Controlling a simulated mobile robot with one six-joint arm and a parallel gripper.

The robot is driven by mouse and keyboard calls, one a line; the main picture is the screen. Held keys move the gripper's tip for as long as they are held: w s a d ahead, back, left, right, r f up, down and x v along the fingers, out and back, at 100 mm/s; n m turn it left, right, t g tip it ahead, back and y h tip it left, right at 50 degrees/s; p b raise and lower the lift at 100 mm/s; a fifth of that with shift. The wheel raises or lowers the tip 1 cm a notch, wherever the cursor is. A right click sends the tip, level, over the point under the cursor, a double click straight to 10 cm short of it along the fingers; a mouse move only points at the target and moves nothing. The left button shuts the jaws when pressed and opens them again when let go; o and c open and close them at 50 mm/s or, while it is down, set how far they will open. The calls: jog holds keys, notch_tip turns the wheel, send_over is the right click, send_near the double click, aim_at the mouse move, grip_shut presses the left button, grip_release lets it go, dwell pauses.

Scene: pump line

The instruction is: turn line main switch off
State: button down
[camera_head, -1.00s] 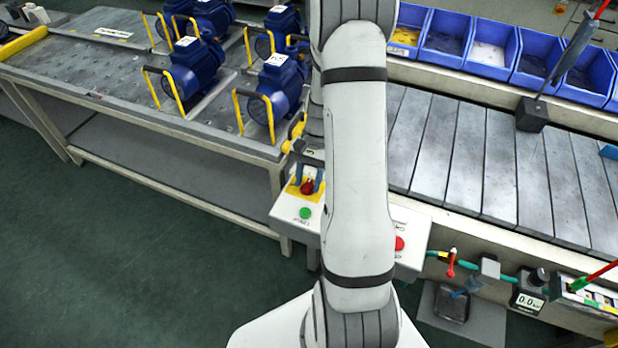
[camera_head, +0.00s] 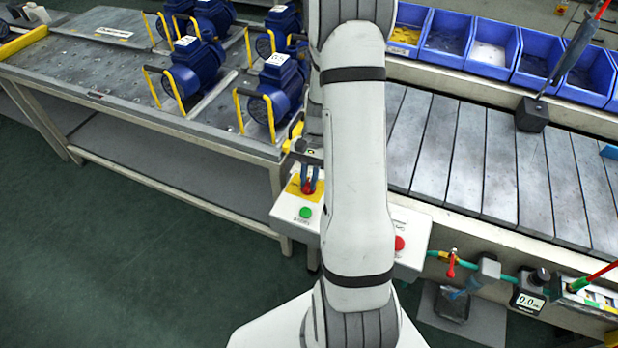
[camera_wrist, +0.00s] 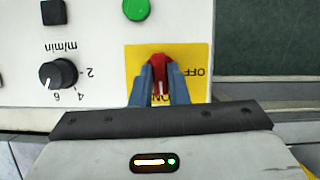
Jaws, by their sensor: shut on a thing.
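The line main switch is a red knob (camera_wrist: 160,68) on a yellow plate (camera_wrist: 196,82) marked OFF and ON. In the wrist view OFF is at the right and ON at the bottom, partly covered. The knob's white mark points down towards ON. My gripper (camera_wrist: 161,82) has its blue fingers shut on the knob, one on each side. In the head view my gripper (camera_head: 309,182) is at the yellow plate (camera_head: 292,187) on the control box, left of my arm; its fingers hide most of the knob.
The control box carries a green button (camera_head: 305,212), a red button (camera_head: 399,243) and a black speed dial (camera_wrist: 58,74). A table with blue pumps (camera_head: 277,82) stands at the left. A slatted conveyor (camera_head: 480,160) and blue bins (camera_head: 490,45) lie to the right.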

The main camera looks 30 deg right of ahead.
jog(key=n, duration=0.2)
jog(key=n+g+h, duration=0.1)
jog(key=n, duration=0.2)
jog(key=shift+w+a+h, duration=0.1)
jog(key=shift+a+h, duration=0.05)
jog(key=shift+h, duration=0.15)
jog(key=n, duration=0.2)
jog(key=n+h+b, duration=0.1)
jog(key=n, duration=0.1)
jog(key=shift+a+h, duration=0.15)
jog(key=shift+h, duration=0.15)
jog(key=n+h, duration=0.1)
jog(key=n, duration=0.3)
jog(key=shift+a+n+h, duration=0.1)
jog(key=shift+n+h, duration=0.3)
jog(key=shift+n+t+h, duration=0.3)
jog(key=shift+n+h, duration=0.3)
jog(key=shift+n, duration=1.2)
jog(key=c, duration=1.4)
grip_release()
jog(key=shift+r, duration=0.15)
jog(key=v, duration=0.7)
jog(key=shift+a+r, duration=0.15)
jog(key=shift+r, duration=0.1)
jog(key=shift+w, duration=0.15)
